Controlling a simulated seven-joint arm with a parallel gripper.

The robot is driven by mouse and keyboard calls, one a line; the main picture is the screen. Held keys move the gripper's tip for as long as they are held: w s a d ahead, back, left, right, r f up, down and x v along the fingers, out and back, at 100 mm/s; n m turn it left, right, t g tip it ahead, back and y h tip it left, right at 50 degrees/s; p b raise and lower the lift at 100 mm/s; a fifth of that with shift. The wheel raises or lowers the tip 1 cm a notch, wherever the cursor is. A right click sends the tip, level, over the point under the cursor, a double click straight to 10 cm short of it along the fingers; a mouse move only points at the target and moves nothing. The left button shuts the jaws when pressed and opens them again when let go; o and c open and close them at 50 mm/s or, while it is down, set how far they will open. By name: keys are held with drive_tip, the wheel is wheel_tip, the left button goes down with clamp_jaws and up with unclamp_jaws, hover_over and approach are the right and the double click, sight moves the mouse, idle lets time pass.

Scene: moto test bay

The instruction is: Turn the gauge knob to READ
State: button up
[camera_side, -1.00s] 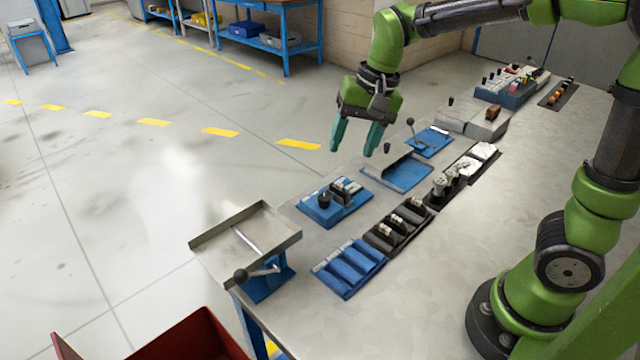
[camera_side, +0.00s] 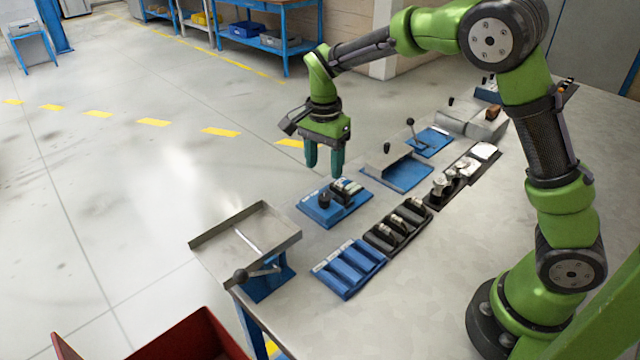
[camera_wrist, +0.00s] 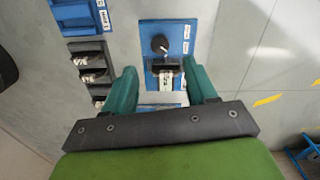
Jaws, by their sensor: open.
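The gauge knob (camera_side: 325,199) is a small black round knob on a blue plate (camera_side: 313,211), beside a black block with a pale part (camera_side: 346,187). In the wrist view the knob (camera_wrist: 159,43) shows a light pointer line on its top, and the plate (camera_wrist: 180,28) carries white labels too small to read. My gripper (camera_side: 323,172) is open and empty, pointing down above the plate. In the wrist view its teal fingers (camera_wrist: 163,88) stand apart, with the black block between and beyond them and the knob farther out.
A blue slotted rack (camera_side: 349,268) and a black slotted rack (camera_side: 397,226) lie nearby. A metal tray (camera_side: 215,242) with a black-knobbed lever (camera_side: 241,275) stands at the table's end. A blue and metal fixture (camera_side: 404,178) lies behind. The bench front (camera_side: 420,290) is clear.

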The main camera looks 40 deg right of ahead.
sight(324, 197)
wheel_tip(324, 197, down, 8)
drive_tip(key=shift+f, duration=0.25)
drive_tip(key=c, duration=1.1)
drive_tip(key=shift+o, duration=0.2)
